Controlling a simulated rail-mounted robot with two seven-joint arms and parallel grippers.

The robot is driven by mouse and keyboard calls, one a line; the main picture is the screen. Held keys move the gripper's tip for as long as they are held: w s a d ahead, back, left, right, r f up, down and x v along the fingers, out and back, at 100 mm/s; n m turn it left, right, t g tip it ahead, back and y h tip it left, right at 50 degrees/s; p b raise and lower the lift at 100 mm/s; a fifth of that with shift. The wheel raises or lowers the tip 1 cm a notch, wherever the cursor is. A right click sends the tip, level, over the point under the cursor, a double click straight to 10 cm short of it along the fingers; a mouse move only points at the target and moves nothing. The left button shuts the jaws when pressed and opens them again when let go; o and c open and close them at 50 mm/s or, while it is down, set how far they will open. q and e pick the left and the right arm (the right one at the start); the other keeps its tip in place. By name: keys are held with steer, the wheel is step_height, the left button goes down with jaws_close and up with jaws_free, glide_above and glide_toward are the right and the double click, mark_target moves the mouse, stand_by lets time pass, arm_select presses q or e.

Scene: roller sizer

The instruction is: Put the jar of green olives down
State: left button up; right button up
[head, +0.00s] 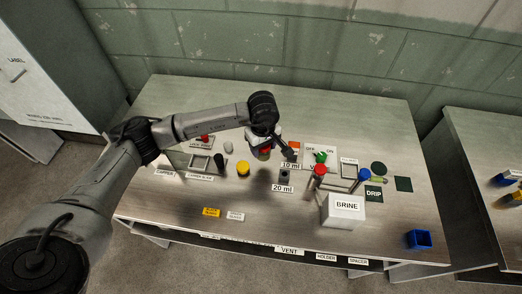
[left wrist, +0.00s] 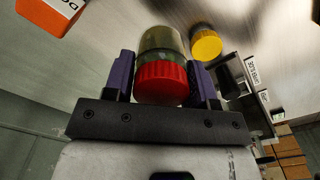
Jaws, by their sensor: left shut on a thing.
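My left gripper (head: 264,150) is over the middle of the table. In the left wrist view its two purple fingers (left wrist: 162,75) are shut on the sides of the jar of green olives (left wrist: 161,44), which has a greenish clear body and a red lid (left wrist: 162,83). The lid end is nearest the wrist camera. In the head view the gripper and wrist hide most of the jar, and I cannot tell whether its base touches the table. My right gripper is not in view.
A yellow-capped jar (head: 243,168) stands close to the left gripper; it also shows in the left wrist view (left wrist: 206,44). Label plates lie around it. A white BRINE box (head: 343,210), red-topped (head: 320,170) and blue-topped posts stand right. A blue bin (head: 419,240) is at the front right. The front middle is mostly clear.

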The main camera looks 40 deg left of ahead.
arm_select(q)
steer(key=shift+w+a+f, duration=0.75)
steer(key=shift+a+f, duration=0.05)
steer(key=shift+a, duration=0.25)
steer(key=shift+f+b, duration=0.5)
steer(key=shift+f, duration=1.45)
steer(key=shift+f, duration=0.1)
steer(key=shift+f, duration=0.15)
steer(key=o, duration=1)
steer(key=shift+c, duration=0.2)
